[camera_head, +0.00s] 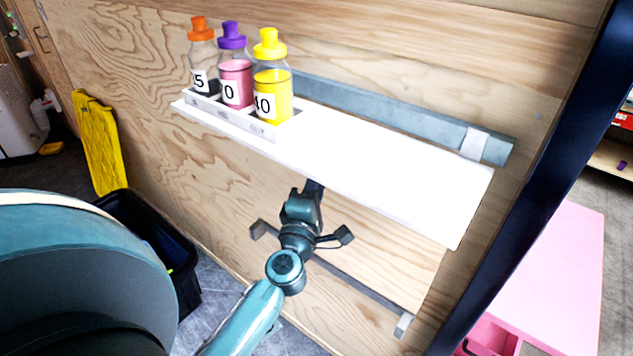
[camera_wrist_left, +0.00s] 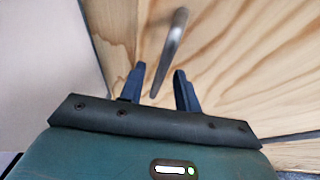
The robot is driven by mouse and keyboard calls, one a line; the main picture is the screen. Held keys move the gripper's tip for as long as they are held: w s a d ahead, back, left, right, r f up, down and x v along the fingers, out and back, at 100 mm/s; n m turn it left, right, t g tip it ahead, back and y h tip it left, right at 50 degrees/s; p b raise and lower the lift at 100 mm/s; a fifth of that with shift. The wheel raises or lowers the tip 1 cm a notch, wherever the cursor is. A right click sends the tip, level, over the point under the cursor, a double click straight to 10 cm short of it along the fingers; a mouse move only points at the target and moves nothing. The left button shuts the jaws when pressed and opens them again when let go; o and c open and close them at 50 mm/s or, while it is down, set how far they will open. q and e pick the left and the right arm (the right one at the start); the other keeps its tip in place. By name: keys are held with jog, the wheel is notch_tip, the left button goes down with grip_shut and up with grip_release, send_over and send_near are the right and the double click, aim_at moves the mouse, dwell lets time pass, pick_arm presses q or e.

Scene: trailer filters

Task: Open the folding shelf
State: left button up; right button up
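A white shelf board (camera_head: 390,172) stands out from the plywood wall along a grey rail, with bottles on its left end. Below it, a grey bar (camera_head: 362,290) runs along the plywood; I cannot tell whether it belongs to the folding shelf. My left gripper (camera_head: 314,188) is just under the white board's front edge, its fingertips mostly hidden in the head view. In the left wrist view its two dark fingers (camera_wrist_left: 159,88) are apart, with a metal rod (camera_wrist_left: 173,45) showing between them in front of wood. Contact with the rod cannot be told. My right gripper is out of view.
Three bottles with orange (camera_head: 201,29), purple (camera_head: 232,36) and yellow (camera_head: 270,44) caps stand in a labelled white holder. A black bin (camera_head: 150,222) and yellow panel (camera_head: 98,140) are at left. A dark post (camera_head: 545,170) and pink cabinet (camera_head: 560,270) are at right.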

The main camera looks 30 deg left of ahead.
pick_arm(q)
grip_shut()
dwell(0.3)
dwell(0.3)
